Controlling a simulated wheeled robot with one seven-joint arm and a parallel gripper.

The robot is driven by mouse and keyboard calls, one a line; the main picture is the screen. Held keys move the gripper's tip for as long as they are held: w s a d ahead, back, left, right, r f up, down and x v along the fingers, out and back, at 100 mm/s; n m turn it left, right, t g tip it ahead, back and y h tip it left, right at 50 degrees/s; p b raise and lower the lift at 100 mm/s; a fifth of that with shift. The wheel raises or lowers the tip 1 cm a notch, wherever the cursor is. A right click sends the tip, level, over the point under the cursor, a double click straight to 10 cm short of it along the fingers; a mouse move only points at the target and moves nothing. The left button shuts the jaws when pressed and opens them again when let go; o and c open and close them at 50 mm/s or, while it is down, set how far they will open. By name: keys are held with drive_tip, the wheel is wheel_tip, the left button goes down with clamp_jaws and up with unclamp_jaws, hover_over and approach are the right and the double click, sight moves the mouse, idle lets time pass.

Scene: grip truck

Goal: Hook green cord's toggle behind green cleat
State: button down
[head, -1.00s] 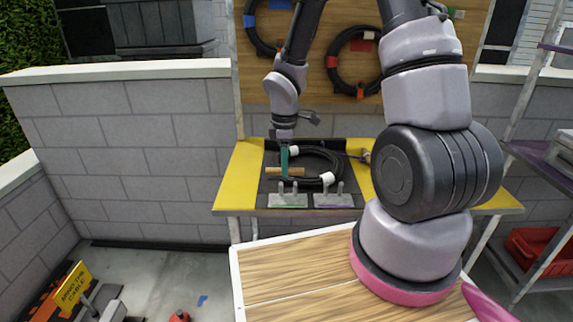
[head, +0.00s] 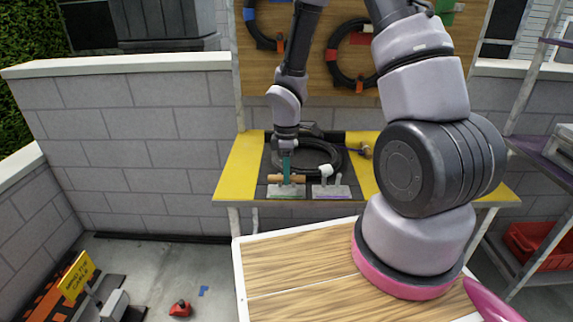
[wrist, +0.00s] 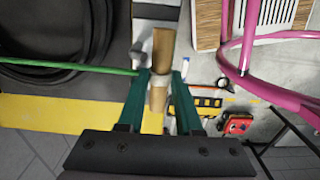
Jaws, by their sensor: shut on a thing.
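My gripper (head: 286,168) has teal fingers shut on the wooden toggle (head: 299,178). The toggle lies crosswise at the green cleat (head: 288,192), a grey block with a green front strip. In the head view the toggle sits just above the block, at the height of its prongs. I cannot tell whether it is in front of or behind them. In the wrist view the toggle (wrist: 160,46) stands between the fingertips, with the green cord (wrist: 75,66) running taut to the left. A grey rounded prong (wrist: 137,58) shows close beside the toggle.
The purple-striped cleat (head: 332,191) with two upright prongs stands just right. A black cable coil (head: 316,152) with a white band lies behind the cleats. The yellow bench edge (head: 236,178) is clear at left. A board with hung coils (head: 348,50) rises behind.

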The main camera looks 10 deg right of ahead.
drive_tip(key=shift+w+f, duration=0.2)
drive_tip(key=shift+f, duration=0.75)
drive_tip(key=c, duration=0.5)
unclamp_jaws()
drive_tip(key=shift+r, duration=0.1)
wheel_tip(320, 180, up, 11)
drive_tip(key=shift+f, duration=0.2)
drive_tip(key=shift+r, duration=0.1)
